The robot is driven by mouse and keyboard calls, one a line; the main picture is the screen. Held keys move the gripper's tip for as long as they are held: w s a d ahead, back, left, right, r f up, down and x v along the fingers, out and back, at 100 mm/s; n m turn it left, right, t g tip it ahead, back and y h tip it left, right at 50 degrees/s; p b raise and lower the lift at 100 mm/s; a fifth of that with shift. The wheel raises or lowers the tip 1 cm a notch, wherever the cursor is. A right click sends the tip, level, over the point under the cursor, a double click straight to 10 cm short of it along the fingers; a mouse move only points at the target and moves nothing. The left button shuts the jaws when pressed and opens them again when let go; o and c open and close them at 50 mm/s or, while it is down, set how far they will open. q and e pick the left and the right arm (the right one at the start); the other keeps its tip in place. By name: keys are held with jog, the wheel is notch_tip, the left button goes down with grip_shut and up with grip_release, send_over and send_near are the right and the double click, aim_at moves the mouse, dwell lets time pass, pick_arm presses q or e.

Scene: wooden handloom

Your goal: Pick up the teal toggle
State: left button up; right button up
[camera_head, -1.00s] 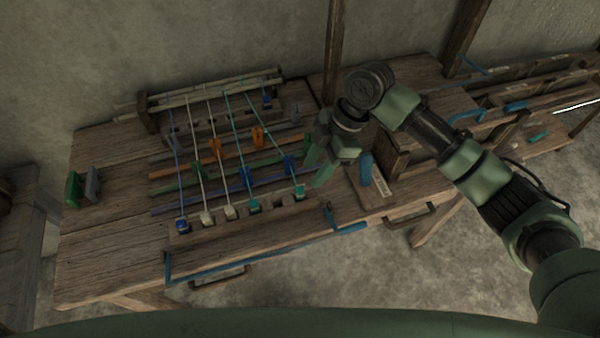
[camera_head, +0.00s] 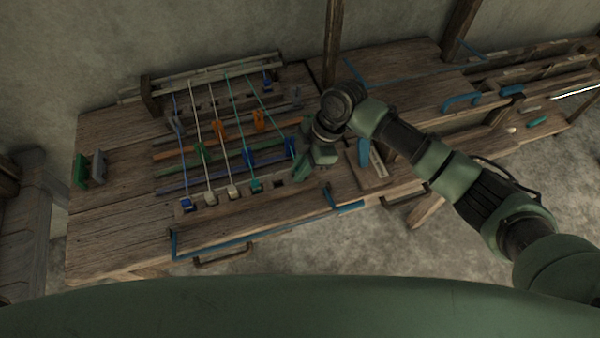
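Teal cords run down the loom to its front toggle row. One teal toggle (camera_head: 256,185) sits in that row. The spot at the right end of the row, where another teal toggle stood, is covered by my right gripper (camera_head: 299,174). Its fingers point down at that spot, and their gap is too dark and small to tell if they hold anything. A blue toggle (camera_head: 187,203) and white toggles (camera_head: 211,198) stand further left in the row. My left gripper is out of view.
A blue block (camera_head: 363,152) stands just right of my gripper. Green (camera_head: 80,170) and grey (camera_head: 97,168) blocks stand at the left. The wooden tabletop (camera_head: 115,218) is clear at front left.

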grip_shut()
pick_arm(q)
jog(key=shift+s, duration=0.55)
pick_arm(e)
jog(key=shift+r, duration=0.15)
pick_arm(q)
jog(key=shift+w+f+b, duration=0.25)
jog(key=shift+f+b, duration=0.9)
pick_arm(e)
notch_tip(320, 180, up, 20)
